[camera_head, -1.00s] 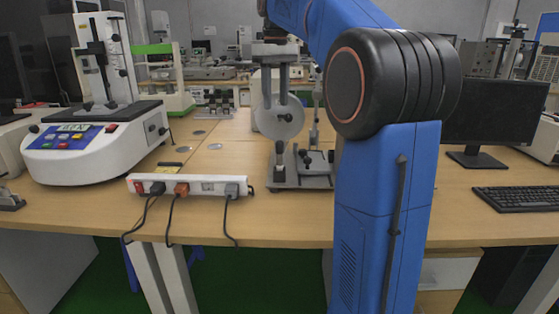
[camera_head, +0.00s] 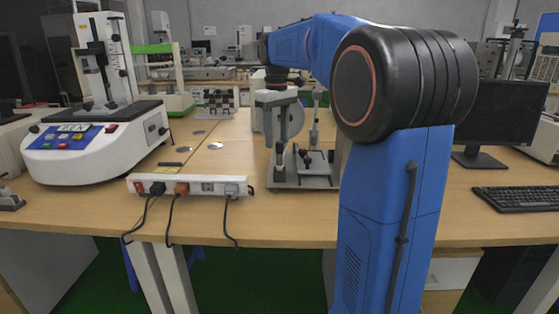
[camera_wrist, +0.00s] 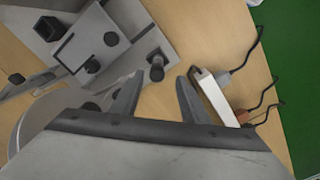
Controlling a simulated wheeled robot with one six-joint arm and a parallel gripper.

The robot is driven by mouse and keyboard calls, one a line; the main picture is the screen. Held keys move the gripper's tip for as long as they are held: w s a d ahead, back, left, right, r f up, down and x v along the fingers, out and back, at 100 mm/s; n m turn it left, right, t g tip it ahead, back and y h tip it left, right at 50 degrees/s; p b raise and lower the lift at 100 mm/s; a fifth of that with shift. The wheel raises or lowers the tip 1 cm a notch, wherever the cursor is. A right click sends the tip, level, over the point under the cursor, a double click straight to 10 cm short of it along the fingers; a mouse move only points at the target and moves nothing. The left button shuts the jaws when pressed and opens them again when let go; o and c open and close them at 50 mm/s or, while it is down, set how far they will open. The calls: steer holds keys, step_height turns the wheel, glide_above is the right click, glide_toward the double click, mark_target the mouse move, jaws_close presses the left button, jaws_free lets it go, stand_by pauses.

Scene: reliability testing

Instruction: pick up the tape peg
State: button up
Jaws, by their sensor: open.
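What appears to be the tape peg is a small dark upright post (camera_head: 279,171) at the front left of a grey test stand's base plate. In the wrist view a short dark peg with a round top (camera_wrist: 157,68) stands at the plate's corner. My gripper (camera_head: 274,138) points down above this corner in the head view. In the wrist view its two fingers (camera_wrist: 160,78) are apart and empty, with the peg just beyond the gap between their tips. I cannot tell the exact height between tips and peg.
The test stand (camera_head: 318,183) has black knobs and a pale disc (camera_head: 296,118) close to my gripper. A white power strip (camera_head: 212,188) with cables lies at the table's front edge. A white testing machine (camera_head: 95,150) stands left; a monitor (camera_head: 495,110) and keyboard (camera_head: 518,198) are right.

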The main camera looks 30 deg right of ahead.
mark_target(279, 160)
steer(key=shift+s+d+f, duration=0.15)
steer(key=shift+d+f, duration=0.05)
steer(key=shift+f, duration=1.05)
steer(key=shift+s+d+f, duration=0.1)
steer(key=shift+d+f, duration=0.05)
steer(key=shift+f, duration=1.1)
jaws_close()
